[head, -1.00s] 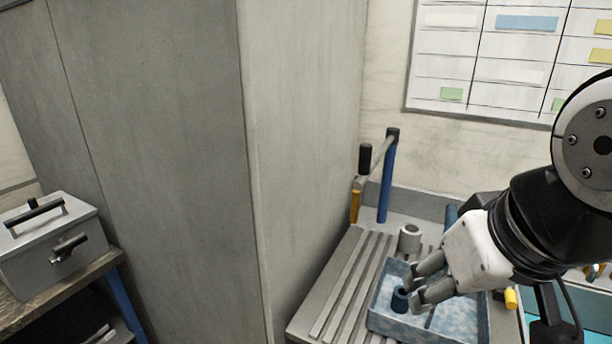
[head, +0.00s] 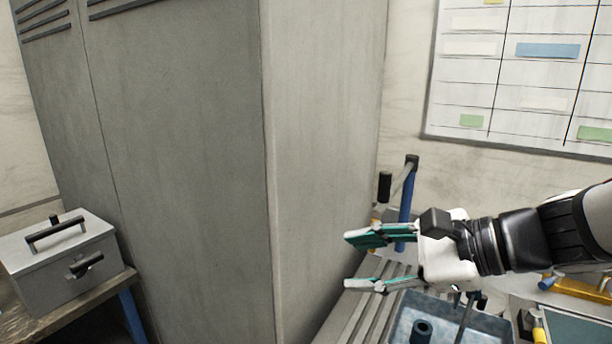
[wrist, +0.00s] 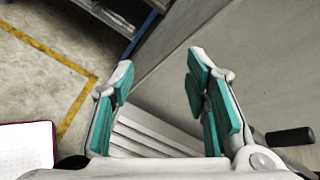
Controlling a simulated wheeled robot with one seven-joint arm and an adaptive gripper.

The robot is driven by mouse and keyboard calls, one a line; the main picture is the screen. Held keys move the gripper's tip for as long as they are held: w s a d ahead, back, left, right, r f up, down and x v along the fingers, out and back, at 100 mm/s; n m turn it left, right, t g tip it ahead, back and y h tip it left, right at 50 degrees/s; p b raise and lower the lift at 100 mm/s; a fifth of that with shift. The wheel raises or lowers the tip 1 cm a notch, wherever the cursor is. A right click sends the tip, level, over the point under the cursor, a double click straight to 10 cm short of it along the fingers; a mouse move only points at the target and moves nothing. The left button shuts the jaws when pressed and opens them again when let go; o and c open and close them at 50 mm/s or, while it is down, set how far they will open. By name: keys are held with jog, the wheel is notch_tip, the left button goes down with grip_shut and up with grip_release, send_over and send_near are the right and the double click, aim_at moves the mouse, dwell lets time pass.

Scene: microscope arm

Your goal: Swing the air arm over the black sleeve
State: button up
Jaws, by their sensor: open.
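The air arm (head: 408,178) is a short grey bar on a blue post (head: 404,212) with a black cap, beside the tall cabinet. A black upright grip (head: 384,186) stands at its free end. A black cylinder that looks like this grip shows at the right of the wrist view (wrist: 290,137). My gripper (head: 350,261) is open and empty, its teal-padded fingers pointing left, below the grip and partly covering the post. Both fingers show in the wrist view (wrist: 160,62). A dark, bluish hollow sleeve (head: 422,332) stands in the tray, cut by the frame's bottom edge.
The blue-grey tray (head: 495,325) lies below my gripper beside a slatted grey bench (head: 360,318). The tall grey cabinet (head: 325,150) rises close to the left of the air arm. A grey toolbox (head: 65,255) sits on a shelf at far left.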

jog(key=w+d+r+m+t, duration=0.2)
jog(key=w+d+m+t, duration=0.3)
jog(key=w+d+m, duration=0.1)
jog(key=m+t+h, duration=0.4)
jog(key=m+t, duration=0.1)
jog(key=m, duration=0.3)
send_near(390, 179)
jog(key=x, duration=1.1)
jog(key=shift+w+a, duration=0.1)
jog(key=shift+w, duration=0.05)
jog(key=shift+c, duration=0.3)
grip_shut()
